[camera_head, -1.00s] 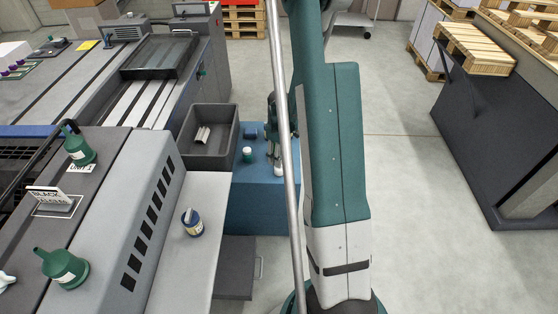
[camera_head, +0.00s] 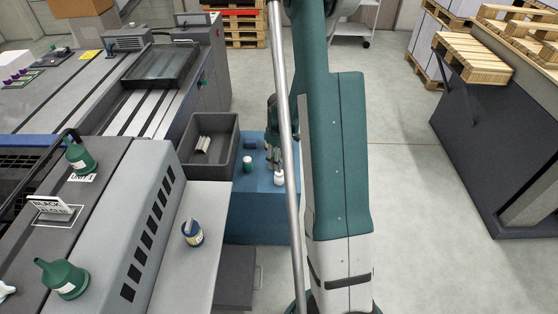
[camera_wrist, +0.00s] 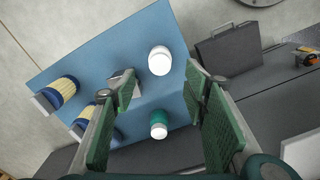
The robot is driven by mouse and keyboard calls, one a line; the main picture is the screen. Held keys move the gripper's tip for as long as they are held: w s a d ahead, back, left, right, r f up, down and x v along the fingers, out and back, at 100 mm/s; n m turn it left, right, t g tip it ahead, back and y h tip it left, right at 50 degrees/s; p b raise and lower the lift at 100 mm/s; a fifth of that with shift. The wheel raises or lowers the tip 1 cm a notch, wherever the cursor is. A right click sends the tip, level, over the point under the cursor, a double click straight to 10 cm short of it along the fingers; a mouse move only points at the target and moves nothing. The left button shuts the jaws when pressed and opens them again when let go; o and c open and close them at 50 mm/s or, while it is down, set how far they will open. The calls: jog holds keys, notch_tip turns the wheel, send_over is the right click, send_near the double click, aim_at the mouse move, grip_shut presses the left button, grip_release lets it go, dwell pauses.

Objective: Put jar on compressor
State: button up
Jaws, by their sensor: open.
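A green jar with a white lid (camera_head: 248,162) stands on a blue cabinet top (camera_head: 262,198); it also shows in the wrist view (camera_wrist: 158,122), between my finger lines. A white-topped container (camera_head: 279,179) stands to its right, and shows higher up in the wrist view (camera_wrist: 160,60). The frames do not settle which container is the task's jar. My gripper (camera_wrist: 160,115) is open, with its green finger pads apart and nothing held between them. In the head view it is partly hidden by a metal pole. I cannot tell which thing is the compressor.
A dark open bin (camera_head: 209,150) adjoins the cabinet on the left. A blue-labelled can (camera_head: 192,233) stands on the press ledge. Two blue-and-yellow objects lie near the cabinet edge in the wrist view (camera_wrist: 60,95). Open floor (camera_head: 405,180) lies to the right.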

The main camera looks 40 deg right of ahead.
jog(key=s+a+r+m+t+h, duration=0.1)
jog(key=a+r+m+t, duration=0.15)
jog(key=a+r, duration=1.9)
jog(key=s+a+r+t, duration=0.2)
jog(key=s+a+r, duration=0.4)
jog(key=s+a, duration=0.2)
jog(key=s+a+r+m+t+y, duration=0.1)
jog(key=s+a+r+t, duration=0.1)
jog(key=s+a+r, duration=0.5)
jog(key=shift+s+a+t, duration=0.35)
jog(key=shift+s+a, duration=0.55)
jog(key=shift+a, duration=0.6)
jog(key=shift+r, duration=0.1)
